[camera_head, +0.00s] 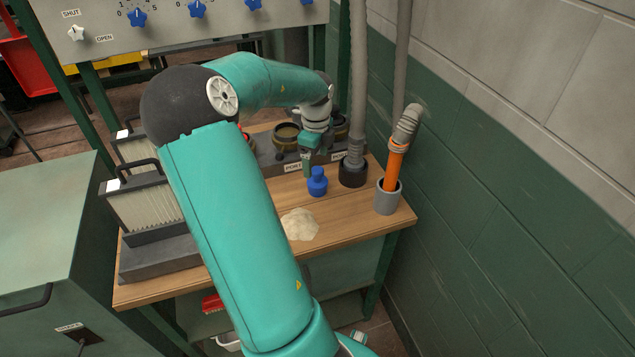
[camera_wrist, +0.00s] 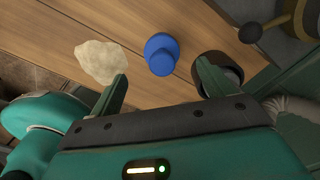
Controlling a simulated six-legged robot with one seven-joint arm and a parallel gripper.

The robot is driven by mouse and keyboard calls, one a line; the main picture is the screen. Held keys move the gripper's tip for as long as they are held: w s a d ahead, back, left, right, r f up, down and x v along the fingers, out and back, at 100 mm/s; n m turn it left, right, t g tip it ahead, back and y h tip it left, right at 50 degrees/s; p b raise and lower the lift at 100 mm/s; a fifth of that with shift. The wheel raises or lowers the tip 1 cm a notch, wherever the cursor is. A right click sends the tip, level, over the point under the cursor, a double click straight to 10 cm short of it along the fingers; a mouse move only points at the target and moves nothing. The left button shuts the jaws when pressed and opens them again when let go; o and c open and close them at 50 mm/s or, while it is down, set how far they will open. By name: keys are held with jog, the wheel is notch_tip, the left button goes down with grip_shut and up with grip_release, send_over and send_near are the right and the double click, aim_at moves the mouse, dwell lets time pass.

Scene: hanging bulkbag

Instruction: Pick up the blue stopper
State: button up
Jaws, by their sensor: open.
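The blue stopper (camera_head: 317,182) stands upright on the wooden bench top, with a narrower knob above a wider base. In the wrist view the blue stopper (camera_wrist: 161,54) shows ahead of my gripper, between the lines of the two fingers. My gripper (camera_head: 307,160) is above the bench, just behind and left of the stopper in the head view. In the wrist view my gripper (camera_wrist: 160,84) has its fingers wide apart with nothing between them, and it does not touch the stopper.
A pale powder heap (camera_head: 299,224) lies in front of the stopper. A dark hose socket (camera_head: 353,173) stands close to its right, and a grey cup (camera_head: 387,200) with an orange-handled tool is farther right. Labelled ports (camera_head: 287,138) line the back. Filter panels (camera_head: 145,208) stand left.

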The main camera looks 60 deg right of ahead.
aim_at(317, 170)
notch_tip(317, 170, down, 7)
jog(key=shift+s+d+f, duration=0.1)
jog(key=shift+s+f, duration=0.05)
jog(key=shift+f, duration=0.05)
jog(key=c, duration=1.1)
jog(key=shift+r, duration=0.1)
jog(key=shift+r, duration=0.55)
notch_tip(317, 170, up, 2)
jog(key=shift+r, duration=0.15)
jog(key=s+a+r, duration=0.2)
jog(key=a+r, duration=0.2)
jog(key=a, duration=0.2)
jog(key=s+a+r, duration=0.3)
jog(key=a+r, duration=0.2)
jog(key=a, duration=0.1)
jog(key=shift+s+a+r, duration=0.25)
jog(key=shift+s+a, duration=0.05)
